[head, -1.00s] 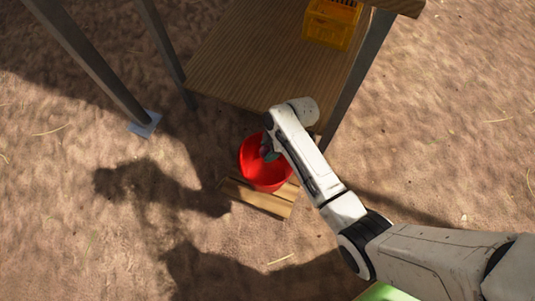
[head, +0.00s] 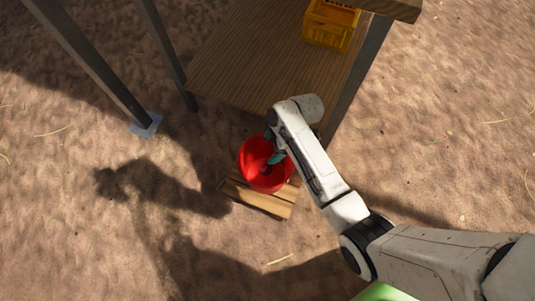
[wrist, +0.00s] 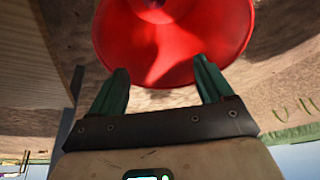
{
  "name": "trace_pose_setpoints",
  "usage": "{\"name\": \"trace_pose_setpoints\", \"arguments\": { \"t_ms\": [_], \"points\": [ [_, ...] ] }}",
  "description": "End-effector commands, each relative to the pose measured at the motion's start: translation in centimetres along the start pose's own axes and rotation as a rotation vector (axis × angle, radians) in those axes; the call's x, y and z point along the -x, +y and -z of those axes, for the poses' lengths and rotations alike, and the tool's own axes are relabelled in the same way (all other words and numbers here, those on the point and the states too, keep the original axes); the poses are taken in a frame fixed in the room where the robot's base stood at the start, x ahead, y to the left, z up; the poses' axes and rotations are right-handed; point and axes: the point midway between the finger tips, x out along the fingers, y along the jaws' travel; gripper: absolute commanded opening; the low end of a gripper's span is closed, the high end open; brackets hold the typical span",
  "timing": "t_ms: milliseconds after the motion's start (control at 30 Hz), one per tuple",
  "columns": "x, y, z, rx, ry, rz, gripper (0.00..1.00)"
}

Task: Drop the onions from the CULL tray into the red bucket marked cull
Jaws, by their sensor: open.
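The red bucket (head: 252,177) stands on a small wooden pallet below the table edge in the head view. My gripper (head: 275,158) is over the bucket's mouth, partly hidden by my arm. In the wrist view, the two green fingers of my gripper (wrist: 160,72) are spread apart with nothing between them, and the red bucket (wrist: 215,35) lies beyond them. A paler, shiny shape shows inside the bucket at the top edge of the wrist view; I cannot tell whether it is an onion. No CULL tray or bucket marking is readable.
A wooden table (head: 250,65) stands just behind the bucket, with a yellow crate (head: 328,33) on it. The wooden pallet (head: 262,203) lies under the bucket. Metal posts (head: 95,70) rise at the left. The sandy ground in front is clear.

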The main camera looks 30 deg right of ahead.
Motion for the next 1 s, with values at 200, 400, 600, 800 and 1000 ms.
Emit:
{"name": "trace_pose_setpoints", "arguments": {
  "t_ms": [200,400,600,800,1000],
  "points": [
    [4.8,0.0,0.1,-0.001,0.0,-0.002,0.8],
    [7.4,0.0,0.1,0.0,0.0,0.0,0.8],
    [8.3,0.0,0.0,0.001,0.0,0.0,0.8],
    [8.2,0.0,0.0,0.0,0.0,0.0,0.8],
    [8.2,0.0,0.0,0.0,0.0,0.0,0.8]
  ]
}}
